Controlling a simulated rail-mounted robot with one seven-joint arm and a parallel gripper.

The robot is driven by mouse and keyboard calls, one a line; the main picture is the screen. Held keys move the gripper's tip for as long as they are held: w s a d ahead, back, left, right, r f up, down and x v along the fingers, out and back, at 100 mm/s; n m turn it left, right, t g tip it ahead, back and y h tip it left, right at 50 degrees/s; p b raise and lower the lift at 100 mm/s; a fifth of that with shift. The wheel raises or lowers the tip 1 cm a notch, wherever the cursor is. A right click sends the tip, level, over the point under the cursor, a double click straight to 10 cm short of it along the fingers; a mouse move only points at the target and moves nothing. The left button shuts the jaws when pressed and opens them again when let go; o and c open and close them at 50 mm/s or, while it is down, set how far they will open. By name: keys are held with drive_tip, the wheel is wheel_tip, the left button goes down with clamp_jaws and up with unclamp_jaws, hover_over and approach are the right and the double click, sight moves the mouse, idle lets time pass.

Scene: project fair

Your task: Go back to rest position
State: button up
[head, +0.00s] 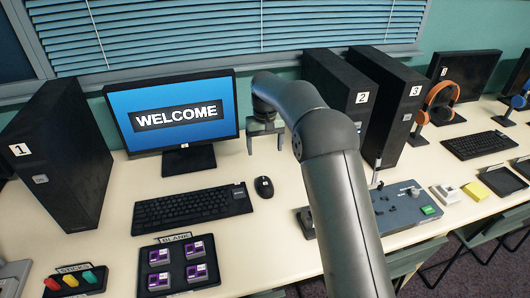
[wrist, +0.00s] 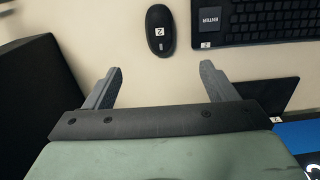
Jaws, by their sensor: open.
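My gripper (head: 265,137) hangs from my arm, which reaches up from the bottom of the head view. It is over the table between the monitor (head: 178,112) and the black tower labelled 2 (head: 336,88). In the wrist view the gripper (wrist: 158,82) has its two grey fingers spread wide, with nothing between them. My arm hides part of the table in the head view.
A keyboard (head: 190,208), tower 1 (head: 60,150) and a tray of purple blocks (head: 180,264) stand at left. Tower 3 (head: 392,105), a grey control panel (head: 405,205) and headphones (head: 442,92) are at right. Bare table shows around the mouse.

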drive_tip(key=shift+r, duration=0.1)
idle(0.4)
drive_tip(key=s+d+r+m, duration=0.1)
drive_tip(key=s+d+r, duration=0.4)
drive_tip(key=s, duration=0.5)
drive_tip(key=s+d+r, duration=0.4)
drive_tip(key=s+d, duration=0.3)
drive_tip(key=s, duration=0.3)
drive_tip(key=s+d+f+m, duration=0.1)
drive_tip(key=s+d+f, duration=0.1)
drive_tip(key=s, duration=0.8)
drive_tip(key=s+d+f, duration=0.3)
drive_tip(key=s+d, duration=0.1)
drive_tip(key=s, duration=0.7)
drive_tip(key=shift+m+p, duration=0.4)
